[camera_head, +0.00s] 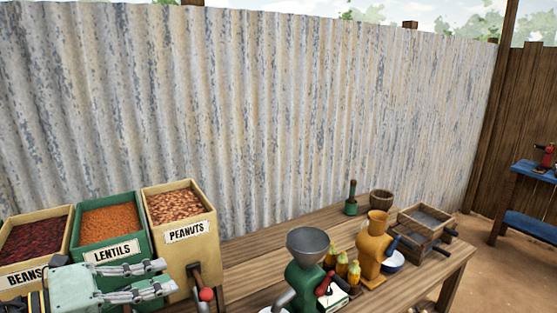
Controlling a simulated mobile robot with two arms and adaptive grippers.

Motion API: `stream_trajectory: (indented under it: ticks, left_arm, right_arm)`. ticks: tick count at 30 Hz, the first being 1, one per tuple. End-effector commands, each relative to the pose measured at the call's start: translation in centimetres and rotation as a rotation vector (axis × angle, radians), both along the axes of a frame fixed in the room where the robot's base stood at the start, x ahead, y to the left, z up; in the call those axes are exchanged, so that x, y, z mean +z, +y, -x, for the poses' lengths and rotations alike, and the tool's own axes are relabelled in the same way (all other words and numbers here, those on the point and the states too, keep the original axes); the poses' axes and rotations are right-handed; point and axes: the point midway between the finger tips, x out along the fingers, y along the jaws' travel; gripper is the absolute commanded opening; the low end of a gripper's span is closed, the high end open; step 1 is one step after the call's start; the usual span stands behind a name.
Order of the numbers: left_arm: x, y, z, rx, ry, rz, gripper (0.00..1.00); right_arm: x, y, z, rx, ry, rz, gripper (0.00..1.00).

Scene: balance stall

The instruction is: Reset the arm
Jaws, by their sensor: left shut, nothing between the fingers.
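My left gripper (169,275) comes in from the lower left, its pale grey fingers pointing right. It is shut and empty. It is in front of the green lentils bin (113,236) and hides part of that bin's lower front. The fingertips reach in front of the tan peanuts bin (190,247); whether they touch it I cannot tell. My right gripper is out of view.
The beans bin (36,242) stands far left. A corrugated wall (270,110) stands behind.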

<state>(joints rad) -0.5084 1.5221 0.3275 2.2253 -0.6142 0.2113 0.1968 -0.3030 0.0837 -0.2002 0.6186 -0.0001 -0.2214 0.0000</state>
Motion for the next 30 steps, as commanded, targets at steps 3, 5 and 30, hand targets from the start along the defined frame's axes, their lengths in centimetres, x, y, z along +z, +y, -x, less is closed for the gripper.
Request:
stream_trajectory:
  ticks: [3,5,30]
  left_arm:
    - [-0.9,4.2,-1.6,0.282,0.023,0.262,0.00]
    - [-2.1,6.6,-2.1,0.428,0.049,0.375,0.00]
    - [-32.4,0.9,20.5,1.758,1.321,0.956,0.00]
  right_arm:
    - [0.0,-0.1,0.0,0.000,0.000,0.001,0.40]
    - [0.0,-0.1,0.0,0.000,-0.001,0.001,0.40]
    - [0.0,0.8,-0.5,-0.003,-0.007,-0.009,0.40]
